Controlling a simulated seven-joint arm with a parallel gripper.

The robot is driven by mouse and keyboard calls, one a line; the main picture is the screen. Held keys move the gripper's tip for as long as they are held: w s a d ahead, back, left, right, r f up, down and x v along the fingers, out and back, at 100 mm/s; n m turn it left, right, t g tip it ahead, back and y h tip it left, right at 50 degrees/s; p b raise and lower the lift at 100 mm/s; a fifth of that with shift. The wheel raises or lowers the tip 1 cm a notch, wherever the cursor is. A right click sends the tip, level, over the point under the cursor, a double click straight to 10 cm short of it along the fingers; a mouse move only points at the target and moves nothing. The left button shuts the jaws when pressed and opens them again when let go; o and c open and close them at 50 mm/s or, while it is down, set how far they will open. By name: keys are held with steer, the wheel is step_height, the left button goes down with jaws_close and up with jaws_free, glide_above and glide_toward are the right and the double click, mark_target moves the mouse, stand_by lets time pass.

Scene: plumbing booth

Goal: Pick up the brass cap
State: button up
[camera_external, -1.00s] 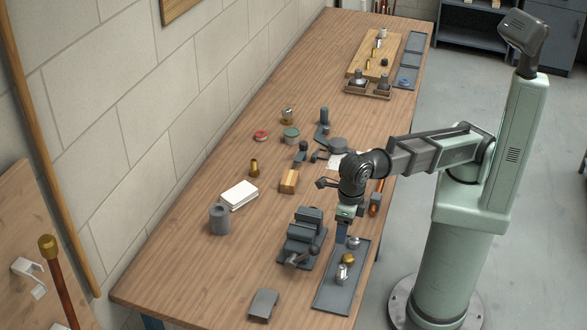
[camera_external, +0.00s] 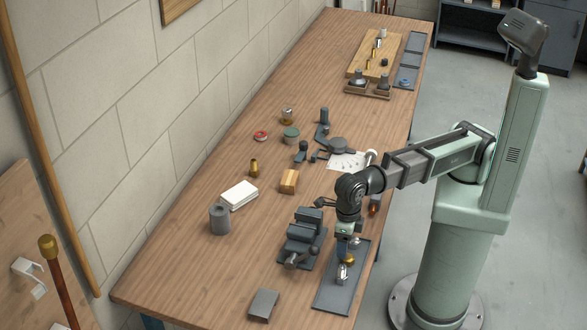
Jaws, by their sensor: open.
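A small brass piece, which looks like the brass cap (camera_external: 351,261), sits on the dark grey tray (camera_external: 330,298) near the front right of the bench. My gripper (camera_external: 346,256) points down over the tray, with its fingertips at the brass piece and partly hiding it. The jaws are open. I cannot tell from this view whether the fingers are around the piece or just above it. A silver fitting (camera_external: 342,274) stands on the tray just in front of it. Another silver piece (camera_external: 355,241) is behind, partly hidden by my gripper.
A grey vise (camera_external: 301,240) stands close left of the tray. A wooden block (camera_external: 289,181), a white box (camera_external: 238,195), a grey cylinder (camera_external: 219,219) and a brass fitting (camera_external: 254,167) are farther left. A grey plate (camera_external: 263,304) lies at the front. Bare bench lies around the plate.

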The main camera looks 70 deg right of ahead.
mark_target(348, 260)
steer(key=shift+s+d+f, duration=0.1)
steer(key=shift+s+f, duration=0.1)
steer(key=shift+f, duration=1.15)
steer(key=shift+s+f, duration=0.2)
steer(key=shift+f, duration=1.1)
steer(key=c, duration=1.2)
